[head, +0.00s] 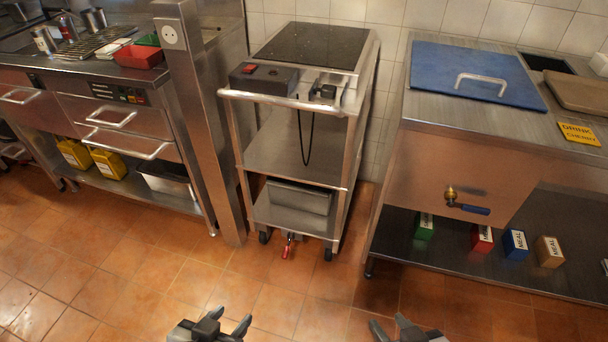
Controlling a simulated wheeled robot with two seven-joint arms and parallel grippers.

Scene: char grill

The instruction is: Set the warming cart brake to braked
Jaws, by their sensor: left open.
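The warming cart (290,150) is a steel trolley with a dark top, standing against the tiled wall in the middle of the head view. A small red-tipped lever (287,248), apparently the brake, sticks out low at the cart's front, between its black casters, and points down toward the floor. My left gripper (226,326) is open and empty at the bottom edge, in front of the cart and left of the lever. My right gripper (391,330) is at the bottom edge, right of the lever, partly cut off; its fingers look apart and empty. Neither touches the cart.
A steel post (196,110) stands close at the cart's left, beside a drawer counter (125,110). At the right is a steel counter (460,170) with a valve (466,201) and small boxes on its lower shelf. The tiled floor before the cart is clear.

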